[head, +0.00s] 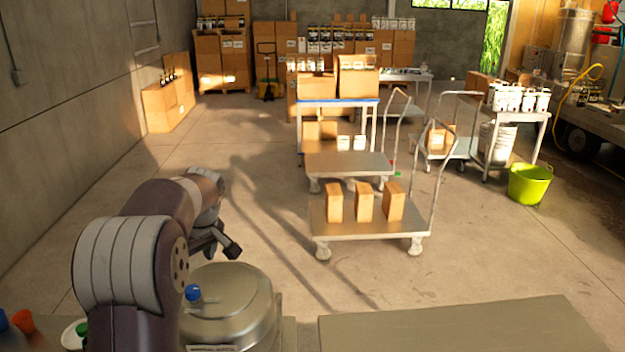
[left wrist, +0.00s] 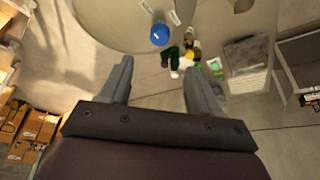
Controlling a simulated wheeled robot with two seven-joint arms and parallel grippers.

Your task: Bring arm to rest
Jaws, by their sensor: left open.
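My left arm comes in from the lower left in the head view, bent at the elbow. Its gripper (head: 222,242) is in the air beyond a round metal vessel (head: 238,305). The jaws are open and empty. In the left wrist view the two fingers of the left gripper (left wrist: 157,85) stand apart with bare floor and the vessel's edge beyond them. The vessel has a blue knob (head: 192,292) on top. The blue knob also shows in the left wrist view (left wrist: 159,34). My right gripper is in neither view.
A metal table (head: 460,328) is at the front right. A flat cart (head: 370,222) carries three cardboard boxes. A yellow-green bucket (head: 530,184) stands at the right. Several coloured caps are at the lower left. The floor between the left wall and the carts is clear.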

